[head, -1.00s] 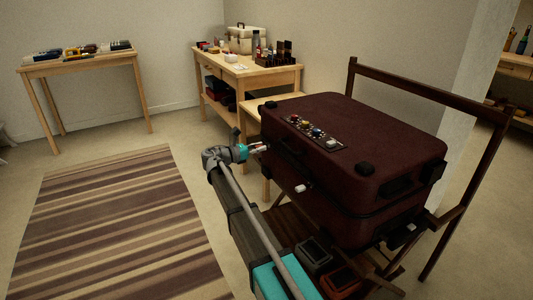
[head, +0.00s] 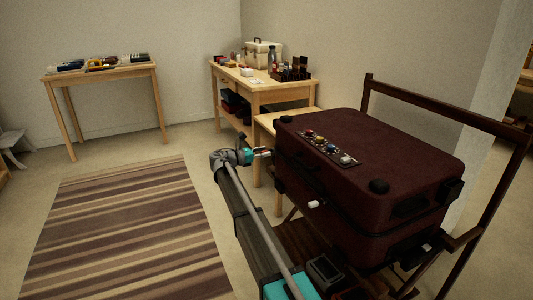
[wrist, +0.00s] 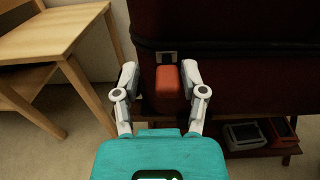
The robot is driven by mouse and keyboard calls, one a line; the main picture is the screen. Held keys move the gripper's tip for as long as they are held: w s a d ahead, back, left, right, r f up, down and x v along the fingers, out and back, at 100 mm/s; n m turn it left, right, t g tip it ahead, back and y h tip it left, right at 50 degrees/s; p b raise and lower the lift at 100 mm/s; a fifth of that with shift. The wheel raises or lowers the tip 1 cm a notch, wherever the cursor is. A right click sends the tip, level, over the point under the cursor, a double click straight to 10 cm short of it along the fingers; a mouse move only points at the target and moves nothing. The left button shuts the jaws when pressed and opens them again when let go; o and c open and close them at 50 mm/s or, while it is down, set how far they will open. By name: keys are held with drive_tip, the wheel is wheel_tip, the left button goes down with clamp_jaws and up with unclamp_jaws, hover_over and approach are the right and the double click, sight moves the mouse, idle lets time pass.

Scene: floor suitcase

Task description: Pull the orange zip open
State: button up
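The dark red suitcase (head: 400,155) lies flat on a dark wooden rack, lid shut. My gripper (head: 264,152) is at its left front corner, at about seam height. In the wrist view, an orange block-like zip pull (wrist: 168,84) stands out from the suitcase's side, below the dark seam. My gripper (wrist: 160,82) is open, one finger on each side of the pull. The right finger is very close to it, and contact cannot be told. A gap shows at the left finger. A white tab (head: 313,204) hangs on the suitcase's front side.
The wooden rack frame (head: 492,129) rises behind and right of the suitcase. A small wooden table (wrist: 52,40) stands close on the left in the wrist view. Dark boxes (wrist: 245,133) sit on the low shelf. The striped rug (head: 125,225) and floor at left are clear.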

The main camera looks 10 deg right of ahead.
drive_tip(key=shift+s, duration=0.15)
drive_tip(key=v, duration=1.1)
drive_tip(key=shift+a, duration=0.35)
drive_tip(key=shift+s, duration=0.1)
drive_tip(key=s+d+f+m+g+y+p, duration=0.2)
drive_tip(key=s+d+f+m+y, duration=0.25)
drive_tip(key=s+d, duration=0.4)
drive_tip(key=s+d+f+m+g+y+p, duration=0.2)
drive_tip(key=s+d+f+m+y, duration=0.3)
drive_tip(key=s+d, duration=0.4)
drive_tip(key=s+m+g+y+p, duration=0.2)
drive_tip(key=s+m+y+p, duration=0.55)
drive_tip(key=s, duration=1.45)
wheel_tip(320, 180, up, 37)
drive_tip(key=m+p, duration=0.4)
drive_tip(key=p, duration=3)
drive_tip(key=shift+a+m, duration=0.2)
drive_tip(key=shift+m, duration=0.1)
